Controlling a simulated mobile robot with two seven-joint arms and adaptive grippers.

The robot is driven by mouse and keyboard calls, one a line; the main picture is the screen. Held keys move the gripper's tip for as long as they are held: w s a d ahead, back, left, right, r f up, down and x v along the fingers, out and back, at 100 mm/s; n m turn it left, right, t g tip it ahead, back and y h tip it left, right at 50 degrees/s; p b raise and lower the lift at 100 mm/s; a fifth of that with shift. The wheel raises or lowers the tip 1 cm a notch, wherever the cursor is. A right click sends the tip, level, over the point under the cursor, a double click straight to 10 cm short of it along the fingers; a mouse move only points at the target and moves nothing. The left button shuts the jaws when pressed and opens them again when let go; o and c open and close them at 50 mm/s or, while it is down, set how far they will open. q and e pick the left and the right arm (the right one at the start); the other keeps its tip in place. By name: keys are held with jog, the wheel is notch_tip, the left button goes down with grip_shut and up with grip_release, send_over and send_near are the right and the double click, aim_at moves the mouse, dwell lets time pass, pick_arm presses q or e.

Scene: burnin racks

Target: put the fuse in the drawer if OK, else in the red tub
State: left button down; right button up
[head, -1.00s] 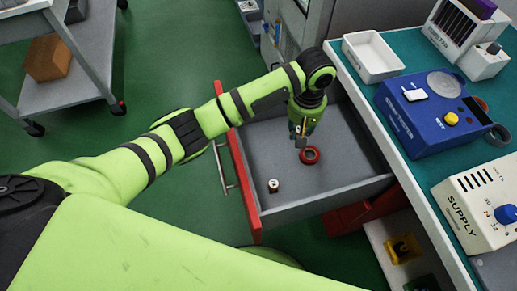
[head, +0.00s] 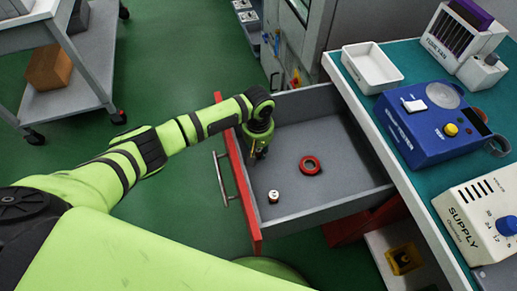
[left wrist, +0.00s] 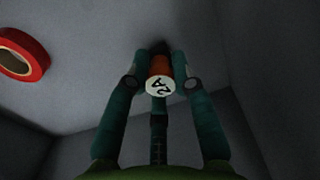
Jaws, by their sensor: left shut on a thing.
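My left gripper (head: 257,153) is inside the open drawer (head: 320,204), low in its far left corner near the red front. In the left wrist view the gripper (left wrist: 160,75) is shut on a fuse (left wrist: 159,85) with an orange body and a white round end marked "2A". The fuse is not clear in the head view, and I cannot tell whether it touches the drawer floor. No red tub is identifiable. My right gripper is not in view.
In the drawer lie a red ring (head: 310,165), like a tape roll, and a small white-topped cylinder (head: 274,196). On the bench at right stand a white tray (head: 371,67), a blue tester (head: 430,125) and a supply box (head: 480,220). A cart (head: 75,105) stands at left.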

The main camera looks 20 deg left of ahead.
pick_arm(q)
jog(key=shift+f, duration=0.15)
jog(key=shift+f, duration=0.15)
jog(key=c, duration=1.1)
grip_release()
jog(key=shift+o, duration=0.2)
notch_tip(320, 180, up, 12)
jog(key=p, duration=0.1)
jog(key=shift+r, duration=0.25)
